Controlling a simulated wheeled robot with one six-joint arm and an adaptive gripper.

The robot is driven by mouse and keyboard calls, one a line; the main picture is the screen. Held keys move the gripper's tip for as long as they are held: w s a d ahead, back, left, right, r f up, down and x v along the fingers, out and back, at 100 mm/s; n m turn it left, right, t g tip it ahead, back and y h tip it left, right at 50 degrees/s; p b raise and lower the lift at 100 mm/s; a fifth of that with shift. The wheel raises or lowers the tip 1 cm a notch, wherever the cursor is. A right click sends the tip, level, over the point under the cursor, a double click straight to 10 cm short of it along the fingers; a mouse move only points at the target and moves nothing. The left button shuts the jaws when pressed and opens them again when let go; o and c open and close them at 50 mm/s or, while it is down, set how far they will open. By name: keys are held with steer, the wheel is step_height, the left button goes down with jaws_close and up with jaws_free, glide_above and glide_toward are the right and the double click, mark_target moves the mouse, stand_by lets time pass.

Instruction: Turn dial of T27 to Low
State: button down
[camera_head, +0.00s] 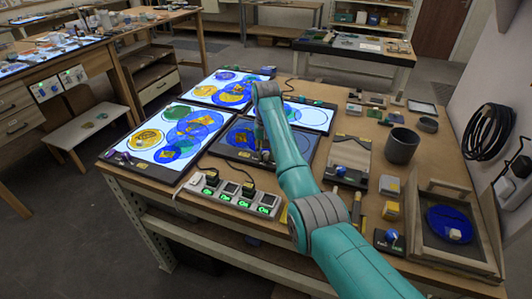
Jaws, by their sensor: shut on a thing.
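A light panel with a dark, unlit face (228,136) lies in the middle of the workbench, with blue round glass on it. I cannot read the T27 label on any panel. My gripper (265,155) is small and partly hidden behind my teal arm. It points down at the front right edge of the dark panel and is shut on a small dial there. The dial is hidden by the fingers, so its setting cannot be read.
Lit panels with coloured glass discs lie left (165,142) and behind (308,114). A power strip (228,194) with green-lit switches sits in front. A grey cup (402,146), a wooden board (350,158) and a wooden tray (418,226) stand to the right.

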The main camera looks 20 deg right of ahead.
mark_target(265, 153)
steer(key=m, duration=0.3)
steer(key=shift+m, duration=2)
steer(key=c, duration=0.9)
jaws_free()
steer(key=shift+o, duration=0.2)
steer(key=shift+r, duration=0.1)
step_height(265, 153, up, 7)
steer(key=shift+r, duration=0.15)
